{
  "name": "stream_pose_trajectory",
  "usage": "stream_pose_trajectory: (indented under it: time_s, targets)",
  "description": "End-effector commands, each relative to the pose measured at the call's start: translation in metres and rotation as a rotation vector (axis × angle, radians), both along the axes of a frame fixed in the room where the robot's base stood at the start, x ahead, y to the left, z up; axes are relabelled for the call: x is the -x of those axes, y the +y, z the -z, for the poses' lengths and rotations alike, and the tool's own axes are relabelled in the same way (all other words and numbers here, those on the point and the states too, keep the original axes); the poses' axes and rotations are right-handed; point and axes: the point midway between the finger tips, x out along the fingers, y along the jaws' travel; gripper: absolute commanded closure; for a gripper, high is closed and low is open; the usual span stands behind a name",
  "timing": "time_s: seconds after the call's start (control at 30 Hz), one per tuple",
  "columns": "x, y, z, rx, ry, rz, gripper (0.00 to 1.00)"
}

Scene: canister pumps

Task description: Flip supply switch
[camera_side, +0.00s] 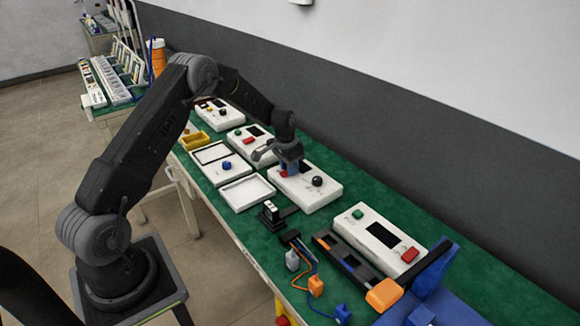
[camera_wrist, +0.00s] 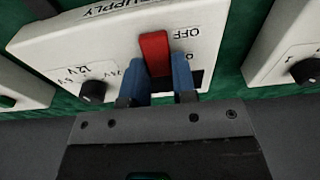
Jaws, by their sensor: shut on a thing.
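The white supply box (camera_side: 312,197) stands on the green bench below my gripper (camera_side: 289,168). In the wrist view the box (camera_wrist: 110,38) appears upside down, with "SUPPLY" lettering, a black knob (camera_wrist: 93,91) with voltage marks, and a red switch (camera_wrist: 154,48) beside ON/OFF lettering. My gripper's blue fingers (camera_wrist: 160,72) straddle the red switch and are shut on it. The switch's lower part is hidden between the fingers. In the side view the gripper covers most of the switch.
Other white boxes stand on both sides, one with green and red buttons (camera_side: 378,237) to the right. An empty white tray (camera_side: 246,193) lies in front. Cables with an orange plug (camera_side: 316,285) lie near the bench's front edge. A blue and orange fixture (camera_side: 431,284) stands at the right.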

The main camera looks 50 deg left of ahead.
Motion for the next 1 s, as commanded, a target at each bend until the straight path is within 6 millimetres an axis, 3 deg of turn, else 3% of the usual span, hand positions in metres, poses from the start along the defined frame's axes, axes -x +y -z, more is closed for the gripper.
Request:
stream_pose_trajectory:
  time_s: [0.27, 0.3, 0.57, 0.83, 1.0]
  targets:
    - [0.000, 0.000, 0.000, -0.002, -0.009, 0.001, 0.98]
    - [0.000, 0.000, 0.000, -0.002, -0.009, 0.000, 0.74]
    - [0.000, 0.000, 0.000, -0.001, -0.008, 0.000, 0.49]
    - [0.000, 0.000, -0.002, -0.001, -0.008, 0.000, 0.49]
    - [0.002, 0.000, -0.020, -0.003, -0.010, 0.000, 0.49]
